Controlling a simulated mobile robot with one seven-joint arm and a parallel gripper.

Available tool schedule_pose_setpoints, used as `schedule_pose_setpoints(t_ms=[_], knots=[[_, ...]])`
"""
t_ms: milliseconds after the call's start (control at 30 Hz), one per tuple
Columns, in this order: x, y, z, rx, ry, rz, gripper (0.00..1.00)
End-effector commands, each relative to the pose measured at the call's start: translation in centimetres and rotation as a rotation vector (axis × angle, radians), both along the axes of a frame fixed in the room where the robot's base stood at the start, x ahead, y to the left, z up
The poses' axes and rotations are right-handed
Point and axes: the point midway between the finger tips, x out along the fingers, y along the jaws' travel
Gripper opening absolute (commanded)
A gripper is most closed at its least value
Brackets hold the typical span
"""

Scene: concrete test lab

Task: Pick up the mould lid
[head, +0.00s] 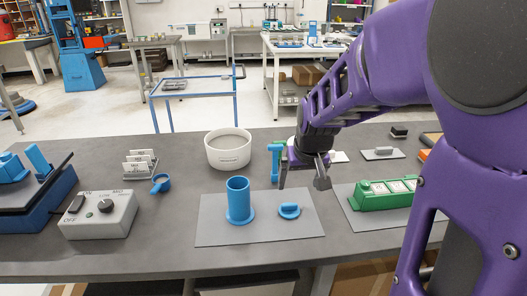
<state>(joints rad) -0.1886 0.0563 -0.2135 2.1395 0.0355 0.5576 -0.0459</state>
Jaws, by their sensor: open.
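The mould lid looks to be the small blue round piece with a raised grip (289,210), lying on a light grey mat (215,233). To its left on the same mat stands an open blue cylinder with a wide base flange (238,203), apart from the lid. My gripper (303,185) points down with its jaws open and nothing seen between them. In the head view it appears just above the lid and slightly right of it; its exact height is hard to tell.
A white tub (228,149) stands behind the mat, with a blue tool (275,160) beside my gripper. A green block with white panels (386,193) is on the right. A grey control box (99,214) and small blue scoop (160,183) are left. The front table strip is clear.

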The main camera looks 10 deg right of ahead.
Motion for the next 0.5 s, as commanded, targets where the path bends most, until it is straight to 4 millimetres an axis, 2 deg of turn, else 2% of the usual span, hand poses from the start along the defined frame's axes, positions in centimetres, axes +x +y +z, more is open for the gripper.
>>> schedule_pose_setpoints(t_ms=[33,233,333,500], knots=[[0.4,0.0,-1.5,0.0,0.005,-0.001,0.94],[2.0,0.1,-5.2,0.0,0.002,0.001,0.94],[2.6,0.1,-6.4,0.001,0.0,0.001,0.94],[3.0,0.2,-7.3,0.0,-0.002,0.002,0.94]])
